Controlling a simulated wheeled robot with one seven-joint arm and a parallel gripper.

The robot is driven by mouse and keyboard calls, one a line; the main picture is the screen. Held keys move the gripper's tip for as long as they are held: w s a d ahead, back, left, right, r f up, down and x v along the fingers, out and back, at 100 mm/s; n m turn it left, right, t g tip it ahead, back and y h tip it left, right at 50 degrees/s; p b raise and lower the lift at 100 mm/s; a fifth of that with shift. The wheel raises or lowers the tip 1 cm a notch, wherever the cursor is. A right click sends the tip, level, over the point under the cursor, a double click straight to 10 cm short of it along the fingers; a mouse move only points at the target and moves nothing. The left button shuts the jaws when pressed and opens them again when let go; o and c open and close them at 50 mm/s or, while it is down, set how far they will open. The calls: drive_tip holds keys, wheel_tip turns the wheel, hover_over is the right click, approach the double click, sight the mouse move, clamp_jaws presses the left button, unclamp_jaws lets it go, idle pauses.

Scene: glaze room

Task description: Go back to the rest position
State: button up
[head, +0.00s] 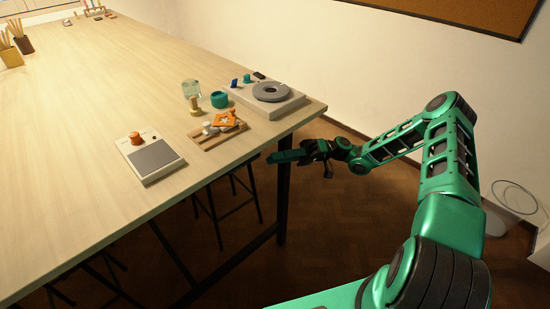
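My green arm reaches in from the lower right of the head view. My gripper (278,157) points left, beside the near right corner of the long wooden table (80,130). In the picture it overlaps the space by the table's edge, and no contact with the table shows. It is small and seen from the side, so the gap between its fingers cannot be made out. I see no object in it.
Near the table's right end are a grey box with an orange knob (150,160), a wooden tray (205,143) with an orange piece (226,117), a teal ring (219,99) and a turntable unit (270,93). Stools (225,210) stand underneath. A wall is behind my arm.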

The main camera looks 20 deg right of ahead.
drive_tip(key=s+f+m+g+h, duration=0.1)
drive_tip(key=s+f+m+h, duration=0.1)
drive_tip(key=s+h, duration=0.4)
drive_tip(key=s+d+r+m+t+h, duration=0.1)
drive_tip(key=s+d+r+m+h, duration=0.3)
drive_tip(key=s+d+r+h, duration=0.4)
drive_tip(key=s+d+r+m+t+h, duration=0.2)
drive_tip(key=s+d+r+m+h, duration=0.15)
drive_tip(key=s+d, duration=0.45)
drive_tip(key=s+d+r+m+t+h, duration=0.1)
drive_tip(key=s+d+r+m, duration=0.1)
drive_tip(key=s, duration=0.3)
drive_tip(key=s+d+r+m+h, duration=0.1)
drive_tip(key=s+d+r+m, duration=0.2)
drive_tip(key=s+d, duration=0.2)
drive_tip(key=shift+s+t, duration=0.3)
drive_tip(key=shift+t, duration=0.1)
